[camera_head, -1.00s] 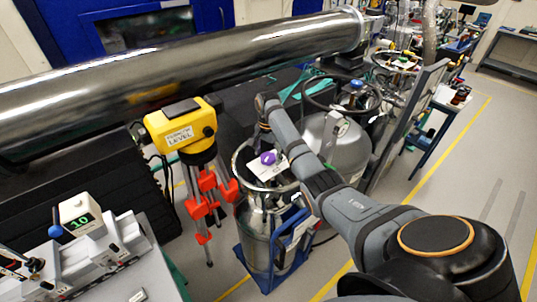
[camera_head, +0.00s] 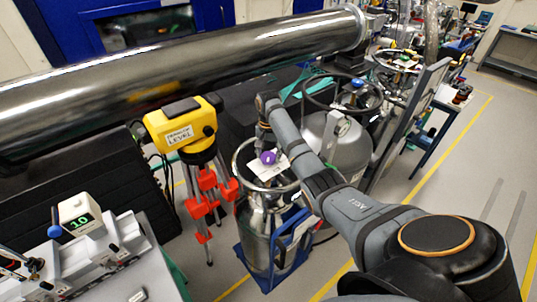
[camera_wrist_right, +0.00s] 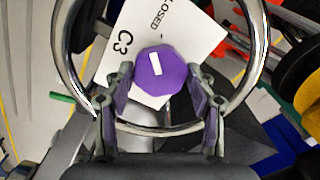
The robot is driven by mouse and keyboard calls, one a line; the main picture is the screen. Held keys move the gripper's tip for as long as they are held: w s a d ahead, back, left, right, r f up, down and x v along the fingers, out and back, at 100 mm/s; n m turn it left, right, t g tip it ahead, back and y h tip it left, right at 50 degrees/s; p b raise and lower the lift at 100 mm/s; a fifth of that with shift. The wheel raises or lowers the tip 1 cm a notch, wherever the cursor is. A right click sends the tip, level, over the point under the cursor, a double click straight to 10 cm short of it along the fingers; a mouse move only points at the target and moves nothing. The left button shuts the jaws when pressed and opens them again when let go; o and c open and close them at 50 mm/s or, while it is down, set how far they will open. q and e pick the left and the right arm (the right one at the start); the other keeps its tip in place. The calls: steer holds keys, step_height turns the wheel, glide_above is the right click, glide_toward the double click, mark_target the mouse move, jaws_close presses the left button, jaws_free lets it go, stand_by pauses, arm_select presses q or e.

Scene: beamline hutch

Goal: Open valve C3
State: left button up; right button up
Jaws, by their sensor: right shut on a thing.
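The valve C3 knob (camera_head: 268,157) is purple and faceted, on top of a silver dewar (camera_head: 256,215). In the right wrist view the knob (camera_wrist_right: 161,73) has a white bar mark, slightly tilted. Behind it a white card (camera_wrist_right: 196,35) reads "C3" and "CLOSED"; the bar lies near the "CLOSED" side. My right gripper (camera_wrist_right: 160,88) reaches down over the dewar's ring handle, its two fingers on either side of the knob and shut on it. In the head view the right gripper (camera_head: 265,139) is small and partly hidden by its wrist. My left gripper is not in view.
The dewar's metal ring handle (camera_wrist_right: 257,65) surrounds the knob closely. A yellow level (camera_head: 181,125) on a red tripod stands left of the dewar. A larger grey vessel (camera_head: 346,150) stands behind my right arm. A long steel pipe (camera_head: 180,62) crosses above.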

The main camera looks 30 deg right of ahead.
steer(key=n, duration=0.5)
steer(key=shift+r+n, duration=0.1)
steer(key=shift+n, duration=0.2)
steer(key=n, duration=0.4)
steer(key=shift+w, duration=0.1)
steer(key=n, duration=0.5)
steer(key=shift+n, duration=0.4)
steer(key=n, duration=0.4)
steer(key=shift+n, duration=0.3)
steer(key=o, duration=1.2)
steer(key=shift+c, duration=0.2)
